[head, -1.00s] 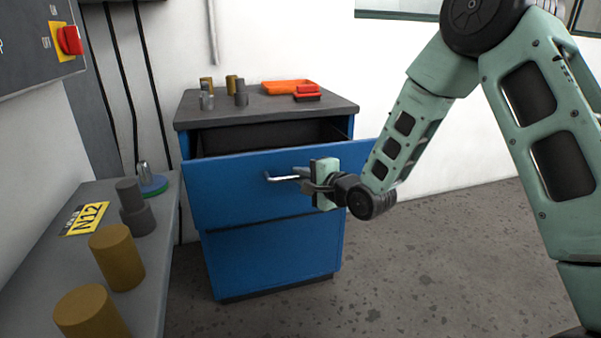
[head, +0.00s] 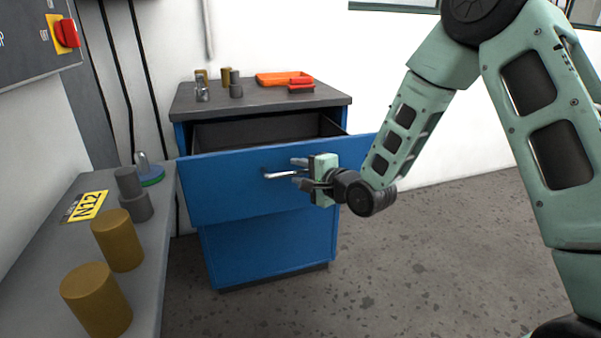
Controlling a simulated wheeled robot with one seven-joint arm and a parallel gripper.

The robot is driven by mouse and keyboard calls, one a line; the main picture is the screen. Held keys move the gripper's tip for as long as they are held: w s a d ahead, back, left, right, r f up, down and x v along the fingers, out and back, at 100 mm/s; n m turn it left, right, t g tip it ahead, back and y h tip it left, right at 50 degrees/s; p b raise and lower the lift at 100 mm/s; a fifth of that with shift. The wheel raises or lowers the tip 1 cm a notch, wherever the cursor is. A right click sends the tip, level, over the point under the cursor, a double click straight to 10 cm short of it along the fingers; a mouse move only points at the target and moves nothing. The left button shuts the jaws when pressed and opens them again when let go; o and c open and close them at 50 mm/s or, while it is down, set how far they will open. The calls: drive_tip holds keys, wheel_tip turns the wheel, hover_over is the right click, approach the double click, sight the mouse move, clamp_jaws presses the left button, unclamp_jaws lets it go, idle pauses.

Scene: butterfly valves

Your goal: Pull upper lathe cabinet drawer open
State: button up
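The blue cabinet (head: 268,250) stands against the wall, with its upper drawer (head: 225,190) pulled well out. The dark inside of the drawer shows behind its front. A silver bar handle (head: 283,175) is on the drawer front. My gripper (head: 299,173) is at the right part of the handle. Its two fingers are spread apart, one above and one below the bar, and hold nothing firmly that I can see. The far end of the handle is partly hidden by the gripper. The lower front of the cabinet is closed.
On the cabinet top (head: 200,104) are an orange tray (head: 283,78), a red box (head: 301,84) and several small metal cylinders. A grey bench (head: 60,250) with brass cylinders (head: 118,240) is close on the left. The floor (head: 430,270) at the right is clear.

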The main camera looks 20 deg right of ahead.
drive_tip(key=p+v, duration=1.7)
drive_tip(key=shift+s+r+p, duration=0.15)
drive_tip(key=shift+p, duration=0.2)
idle(0.5)
